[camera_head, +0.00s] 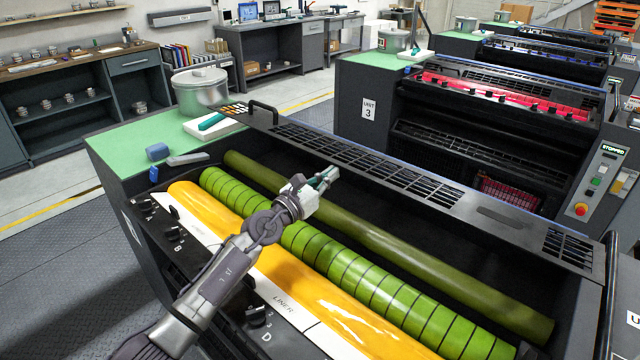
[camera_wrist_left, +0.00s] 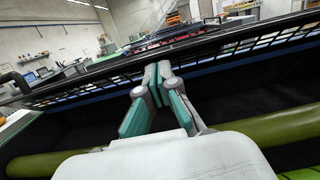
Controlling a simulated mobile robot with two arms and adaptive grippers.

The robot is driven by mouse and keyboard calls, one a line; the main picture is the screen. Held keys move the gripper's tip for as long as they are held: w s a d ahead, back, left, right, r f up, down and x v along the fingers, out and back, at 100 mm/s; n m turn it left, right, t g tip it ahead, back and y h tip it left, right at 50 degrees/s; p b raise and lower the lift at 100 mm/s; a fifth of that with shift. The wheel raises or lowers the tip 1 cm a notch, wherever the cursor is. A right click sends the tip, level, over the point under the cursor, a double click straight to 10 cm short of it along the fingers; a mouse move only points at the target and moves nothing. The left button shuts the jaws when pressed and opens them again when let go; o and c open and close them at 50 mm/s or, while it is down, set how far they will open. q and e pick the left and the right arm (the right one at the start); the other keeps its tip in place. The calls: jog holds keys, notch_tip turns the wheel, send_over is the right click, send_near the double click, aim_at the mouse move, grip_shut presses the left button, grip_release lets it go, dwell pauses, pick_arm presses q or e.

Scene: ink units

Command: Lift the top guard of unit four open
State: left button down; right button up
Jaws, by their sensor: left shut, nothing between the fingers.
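The near ink unit's long black slotted guard (camera_head: 385,162) lies along the far side of the open roller bay, with a black loop handle (camera_head: 263,110) near its left end. The unit's number is not readable here. My left gripper (camera_head: 327,176) is shut and empty above the dark green roller (camera_head: 400,245), near the guard's front edge and well right of the handle. In the left wrist view my fingertips (camera_wrist_left: 157,72) are together just in front of the guard's slotted edge (camera_wrist_left: 100,88). Contact with the guard cannot be told. My right gripper is not in view.
A bright green banded roller (camera_head: 350,275) and a yellow inked roller (camera_head: 290,268) lie below my left arm. A lidded metal pot (camera_head: 200,92) and a white tray (camera_head: 213,128) stand on the green top at left. Unit 3 (camera_head: 367,109) stands behind.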

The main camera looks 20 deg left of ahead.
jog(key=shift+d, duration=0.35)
